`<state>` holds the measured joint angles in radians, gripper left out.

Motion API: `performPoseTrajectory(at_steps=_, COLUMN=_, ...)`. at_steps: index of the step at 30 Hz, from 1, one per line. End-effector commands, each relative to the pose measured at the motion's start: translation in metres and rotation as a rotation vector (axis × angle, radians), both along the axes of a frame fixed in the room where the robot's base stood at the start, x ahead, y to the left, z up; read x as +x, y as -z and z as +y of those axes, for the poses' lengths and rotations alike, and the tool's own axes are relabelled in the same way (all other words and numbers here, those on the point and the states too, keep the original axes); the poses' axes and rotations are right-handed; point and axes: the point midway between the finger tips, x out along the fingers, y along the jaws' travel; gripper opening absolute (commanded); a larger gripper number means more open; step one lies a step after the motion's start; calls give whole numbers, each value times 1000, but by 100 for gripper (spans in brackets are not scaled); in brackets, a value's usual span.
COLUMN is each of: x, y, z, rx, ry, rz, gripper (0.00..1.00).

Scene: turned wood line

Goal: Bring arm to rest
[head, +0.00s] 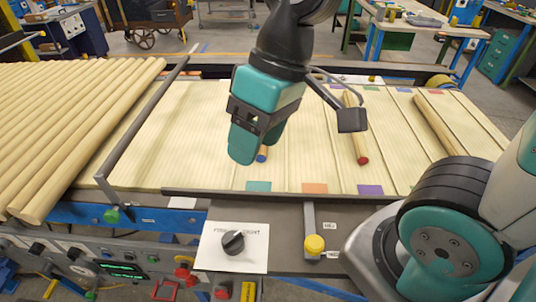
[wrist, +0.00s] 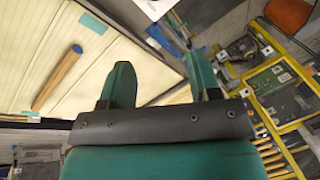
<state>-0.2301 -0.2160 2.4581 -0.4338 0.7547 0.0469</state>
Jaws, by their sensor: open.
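My gripper (head: 258,150) hangs above the slatted wooden bed (head: 195,125) in the head view, left of the middle of that bed. In the wrist view its two teal fingers stand apart with nothing between them, so my gripper (wrist: 163,80) is open and empty. A rod with a blue end (head: 262,154) lies on the bed, mostly hidden behind my gripper. A rod with a blue end (wrist: 58,78) also shows in the wrist view, left of the fingers and apart from them.
A rod with a red end (head: 359,135) and a plain rod (head: 436,123) lie to the right on the bed. Many thick rods (head: 75,115) are ranked at left. A dark bar (head: 140,130) crosses the left side.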

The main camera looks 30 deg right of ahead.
Motion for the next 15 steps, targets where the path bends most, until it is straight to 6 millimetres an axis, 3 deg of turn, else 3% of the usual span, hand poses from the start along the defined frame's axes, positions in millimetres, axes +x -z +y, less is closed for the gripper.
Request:
performPoseTrajectory(at_steps=1, x=-18, y=1, z=4, rx=16, ry=-45, rz=-11, gripper=57)
performPoseTrajectory(at_steps=4, x=-37, y=3, z=7, rx=35, ry=-99, rz=-18, gripper=57)
performPoseTrajectory(at_steps=15, x=-42, y=10, z=8, rx=40, ry=-112, rz=-19, gripper=57)
